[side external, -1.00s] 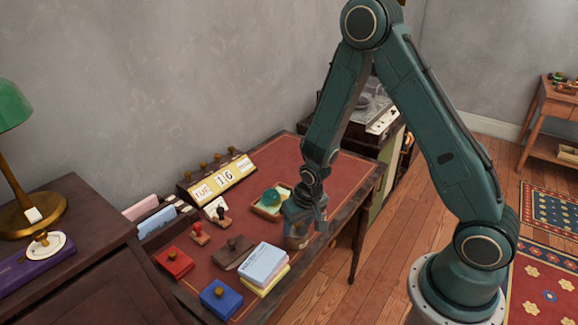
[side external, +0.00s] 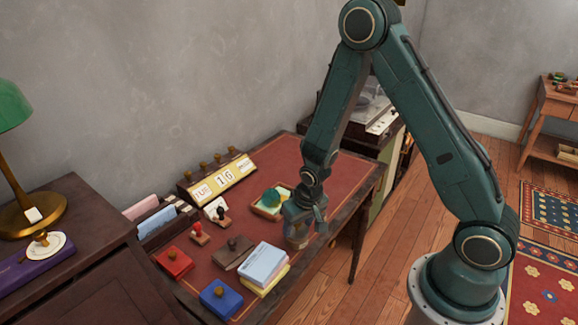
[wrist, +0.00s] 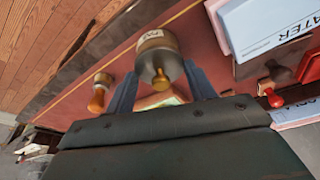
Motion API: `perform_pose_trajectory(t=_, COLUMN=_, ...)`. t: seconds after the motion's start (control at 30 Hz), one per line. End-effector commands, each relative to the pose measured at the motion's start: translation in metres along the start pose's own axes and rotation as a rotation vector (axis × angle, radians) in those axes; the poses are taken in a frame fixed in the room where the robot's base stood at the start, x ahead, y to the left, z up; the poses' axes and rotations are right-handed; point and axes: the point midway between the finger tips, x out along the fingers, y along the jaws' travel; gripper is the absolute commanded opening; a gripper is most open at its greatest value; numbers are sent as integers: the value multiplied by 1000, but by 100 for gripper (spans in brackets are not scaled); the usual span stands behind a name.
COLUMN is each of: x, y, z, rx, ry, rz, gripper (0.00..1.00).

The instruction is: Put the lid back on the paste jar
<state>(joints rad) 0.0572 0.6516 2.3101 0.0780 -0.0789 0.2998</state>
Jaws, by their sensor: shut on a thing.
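The paste jar (side external: 297,243) stands upright near the front edge of the red-topped desk, under my gripper (side external: 303,228). In the wrist view the jar (wrist: 152,38) shows a cream label, and the grey round lid (wrist: 150,64) with its brass-brown knob lies over the jar's top. My gripper (wrist: 160,74) has one blue finger on each side of the lid and is shut on it. The lid looks in line with the jar; I cannot tell whether it rests on the rim or hangs just above. The fingers partly hide the jar in the side view.
A stack of pale blue and yellow pads (side external: 263,267) lies left of the jar. A blue box (side external: 221,298), a red box (side external: 174,263) and stamps stand further left. A wooden tray (side external: 266,213) with a green round thing is behind the gripper. The desk's far right is clear.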

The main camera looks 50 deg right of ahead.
Motion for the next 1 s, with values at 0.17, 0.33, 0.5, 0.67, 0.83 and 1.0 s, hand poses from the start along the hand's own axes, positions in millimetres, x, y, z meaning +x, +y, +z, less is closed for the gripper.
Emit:
perform_pose_trajectory(t=0.17, x=0, y=0, z=0, rx=0, ry=1, rz=0, gripper=32)
perform_pose_trajectory(t=0.33, x=0, y=0, z=0, rx=0, ry=1, rz=0, gripper=32)
perform_pose_trajectory(t=0.5, x=0, y=0, z=0, rx=0, ry=1, rz=0, gripper=32)
perform_pose_trajectory(t=0.67, x=0, y=0, z=0, rx=0, ry=1, rz=0, gripper=32)
perform_pose_trajectory(t=0.83, x=0, y=0, z=0, rx=0, ry=1, rz=0, gripper=60)
perform_pose_trajectory(t=1.0, x=0, y=0, z=0, rx=0, ry=1, rz=0, gripper=80)
